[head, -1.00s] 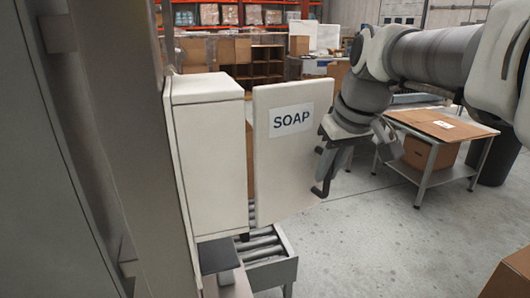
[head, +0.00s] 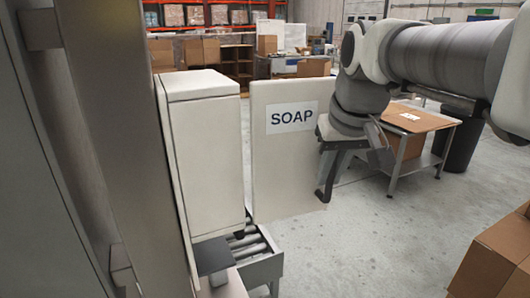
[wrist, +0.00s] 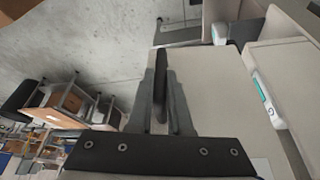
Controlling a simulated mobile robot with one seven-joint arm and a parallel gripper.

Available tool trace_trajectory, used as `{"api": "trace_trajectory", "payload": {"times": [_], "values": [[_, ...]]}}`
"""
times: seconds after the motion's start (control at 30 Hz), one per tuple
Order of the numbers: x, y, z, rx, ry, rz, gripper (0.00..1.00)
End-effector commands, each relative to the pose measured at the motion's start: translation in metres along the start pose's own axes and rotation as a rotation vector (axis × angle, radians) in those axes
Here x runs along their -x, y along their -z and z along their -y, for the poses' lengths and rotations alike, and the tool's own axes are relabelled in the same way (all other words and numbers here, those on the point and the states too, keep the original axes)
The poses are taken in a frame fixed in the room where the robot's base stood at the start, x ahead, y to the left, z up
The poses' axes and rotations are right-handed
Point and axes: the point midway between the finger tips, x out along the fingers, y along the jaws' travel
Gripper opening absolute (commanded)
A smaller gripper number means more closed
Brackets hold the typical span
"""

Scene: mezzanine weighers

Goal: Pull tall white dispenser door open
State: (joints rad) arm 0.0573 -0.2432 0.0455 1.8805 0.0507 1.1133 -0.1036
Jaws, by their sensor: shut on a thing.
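The white dispenser (head: 205,150) is a tall box at the left of the head view, beside a grey post. Its door (head: 285,175), a flat white panel labelled SOAP, stands swung open to the right of the body. My gripper (head: 328,168) is at the door's outer right edge. In the wrist view my gripper (wrist: 161,105) is shut on the dark door handle (wrist: 161,75), with one finger on each side. The door's pale face (wrist: 215,95) fills the middle right there. White and teal items (wrist: 265,98) show by the open body; the rest of the inside is hidden.
A roller conveyor (head: 262,262) runs below the dispenser. A table (head: 425,118) with cardboard stands behind my arm. Cardboard boxes (head: 495,262) are at the lower right. Concrete floor (head: 380,235) is clear between them.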

Motion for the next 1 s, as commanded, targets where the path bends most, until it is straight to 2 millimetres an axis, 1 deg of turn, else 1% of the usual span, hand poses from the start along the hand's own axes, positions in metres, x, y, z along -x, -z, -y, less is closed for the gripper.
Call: {"api": "trace_trajectory", "payload": {"times": [0.07, 0.4, 0.9, 0.93, 1.0], "values": [[0.002, -0.003, 0.001, -0.023, -0.010, -0.004, 0.00], [0.007, -0.016, 0.003, -0.016, -0.007, -0.003, 0.00], [0.009, -0.018, 0.003, -0.015, -0.007, -0.002, 0.00], [0.009, -0.018, 0.003, -0.015, -0.007, -0.002, 0.23], [0.008, -0.018, 0.003, -0.016, -0.007, -0.002, 0.35]]}}
